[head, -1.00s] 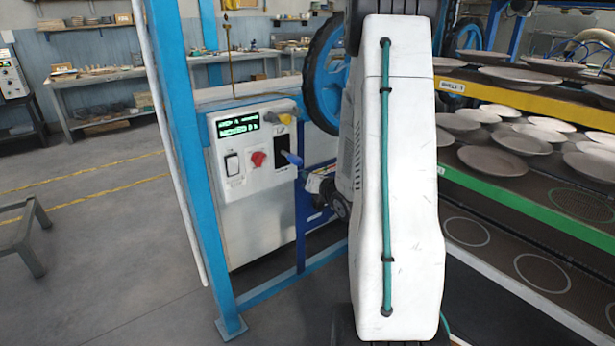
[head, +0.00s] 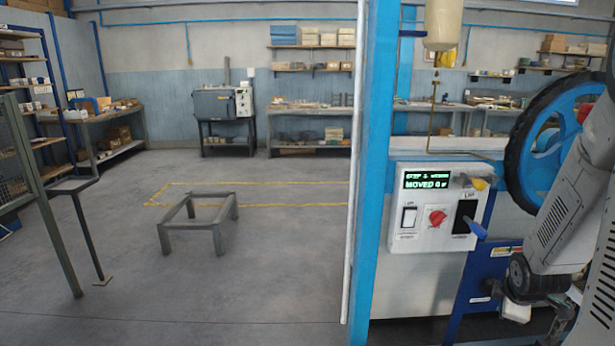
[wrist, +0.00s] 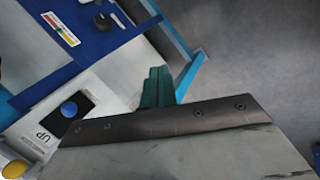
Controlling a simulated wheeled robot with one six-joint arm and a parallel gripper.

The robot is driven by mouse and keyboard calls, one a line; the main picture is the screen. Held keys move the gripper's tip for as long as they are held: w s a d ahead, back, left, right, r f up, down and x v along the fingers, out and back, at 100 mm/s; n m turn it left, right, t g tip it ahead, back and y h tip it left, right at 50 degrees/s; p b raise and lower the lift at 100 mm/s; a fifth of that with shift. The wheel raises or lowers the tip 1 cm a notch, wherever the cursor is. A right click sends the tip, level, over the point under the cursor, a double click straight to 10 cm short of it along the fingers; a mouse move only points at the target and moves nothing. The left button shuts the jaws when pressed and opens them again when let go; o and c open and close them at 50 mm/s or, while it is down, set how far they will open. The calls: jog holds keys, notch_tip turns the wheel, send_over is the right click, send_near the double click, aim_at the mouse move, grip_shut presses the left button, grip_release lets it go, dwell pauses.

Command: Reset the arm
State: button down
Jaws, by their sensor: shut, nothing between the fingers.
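My gripper (wrist: 157,86) shows its green fingers in the wrist view, shut and empty. They stand over the floor side of the control box, apart from its blue knob (wrist: 69,109) and yellow knob (wrist: 15,169). In the head view my arm comes in at the right edge, beside the control box (head: 440,212); I cannot make out the fingertips there. The box has a lit green display (head: 440,180), a white switch (head: 408,217), a red knob (head: 437,217) and a blue-tipped lever (head: 476,230).
A blue post (head: 378,150) stands left of the control box. A large blue wheel (head: 520,165) is close to my arm. A low grey stand (head: 198,217) is on the floor at left, and a dark metal frame (head: 75,185) further left. Open floor lies between stand and post.

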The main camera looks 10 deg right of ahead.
jog(key=s+a+r+m+g+y, duration=0.1)
jog(key=s+a+r+m, duration=0.2)
jog(key=a, duration=0.7)
jog(key=s+a+r+m+g+y, duration=0.1)
jog(key=s+a+r+m, duration=0.2)
jog(key=s+a+r, duration=0.4)
jog(key=s+a+r+m+g+y, duration=0.1)
jog(key=s+a+r, duration=0.4)
jog(key=a+r, duration=0.6)
jog(key=a+m+y, duration=0.1)
jog(key=a+m, duration=0.1)
jog(key=a, duration=0.2)
jog(key=shift+s+a+r, duration=0.2)
jog(key=shift+a+r, duration=0.05)
jog(key=shift+r, duration=0.1)
jog(key=shift+d, duration=0.1)
